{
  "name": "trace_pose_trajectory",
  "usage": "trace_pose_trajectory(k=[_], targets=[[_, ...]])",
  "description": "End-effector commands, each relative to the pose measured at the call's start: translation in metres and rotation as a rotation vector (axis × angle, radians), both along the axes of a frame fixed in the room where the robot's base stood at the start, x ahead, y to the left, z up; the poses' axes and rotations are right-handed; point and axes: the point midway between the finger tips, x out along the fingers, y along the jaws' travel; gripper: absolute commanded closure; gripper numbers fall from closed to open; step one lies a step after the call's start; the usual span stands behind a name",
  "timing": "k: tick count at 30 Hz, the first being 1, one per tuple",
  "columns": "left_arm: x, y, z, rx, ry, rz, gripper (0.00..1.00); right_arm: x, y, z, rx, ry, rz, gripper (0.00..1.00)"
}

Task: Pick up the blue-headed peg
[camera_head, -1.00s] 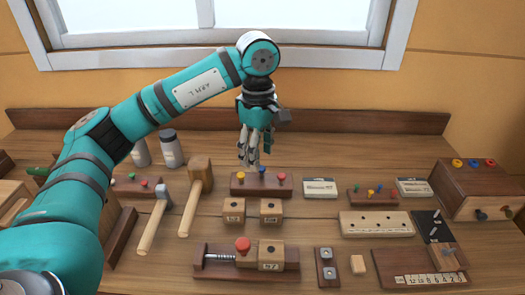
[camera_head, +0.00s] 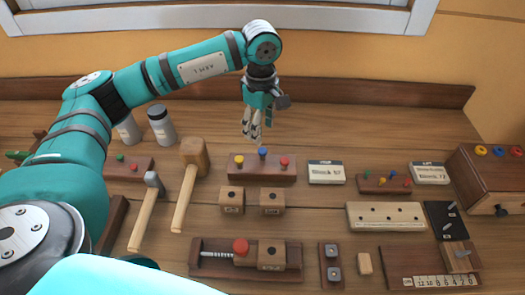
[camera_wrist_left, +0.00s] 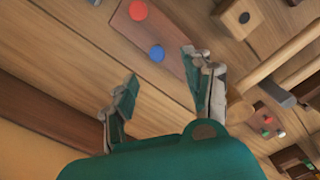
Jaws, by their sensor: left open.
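The blue-headed peg (camera_head: 262,153) stands in a dark wooden block (camera_head: 245,171), between a yellow-headed peg (camera_head: 239,160) and a red-headed peg (camera_head: 284,161). My left gripper (camera_head: 251,138) is open and empty, pointing down just behind and above the block in the head view. In the left wrist view, the blue head (camera_wrist_left: 157,53) shows in the gap just beyond the fingertips of the left gripper (camera_wrist_left: 160,66). The red head (camera_wrist_left: 138,10) is farther off at the top. The fingers do not visibly touch the peg. The yellow head is not visible there. My right gripper is not in view.
Two small wooden cubes (camera_head: 231,199) stand in front of the block. A mallet (camera_head: 190,185) and a hammer (camera_head: 146,212) lie to the left. A card (camera_head: 326,173) stands to the right, with a smaller peg block (camera_head: 384,184) beyond it.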

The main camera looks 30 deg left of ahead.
Motion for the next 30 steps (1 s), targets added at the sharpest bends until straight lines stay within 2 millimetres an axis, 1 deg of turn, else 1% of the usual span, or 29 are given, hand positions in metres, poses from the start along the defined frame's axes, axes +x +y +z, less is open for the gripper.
trace_pose_trajectory(k=[1,3,6,11,13,17,19,21,25,30], targets=[[-0.001,0.000,-0.009,0.001,0.006,0.001,0.49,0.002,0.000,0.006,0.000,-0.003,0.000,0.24],[-0.001,0.000,-0.021,0.001,0.004,0.000,0.49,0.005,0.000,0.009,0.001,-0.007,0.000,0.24],[0.000,0.000,-0.034,-0.001,0.003,0.000,0.49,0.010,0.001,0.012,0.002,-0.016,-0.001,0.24],[0.000,0.000,-0.043,0.000,0.001,-0.001,0.49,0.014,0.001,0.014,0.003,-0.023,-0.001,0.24],[0.001,-0.001,-0.049,-0.001,0.003,0.000,0.49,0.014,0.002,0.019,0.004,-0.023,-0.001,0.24],[0.003,-0.002,-0.068,0.000,0.005,0.001,0.49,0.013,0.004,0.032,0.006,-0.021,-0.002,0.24],[0.003,-0.002,-0.079,0.000,0.004,0.000,0.49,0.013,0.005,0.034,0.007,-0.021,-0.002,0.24],[0.003,-0.002,-0.087,-0.001,0.003,0.000,0.49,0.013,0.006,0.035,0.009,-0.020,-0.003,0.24],[0.004,-0.002,-0.094,0.000,0.000,-0.001,0.49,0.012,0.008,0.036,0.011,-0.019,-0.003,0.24],[0.004,-0.002,-0.094,0.000,0.000,-0.001,0.49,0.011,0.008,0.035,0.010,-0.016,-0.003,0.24]])
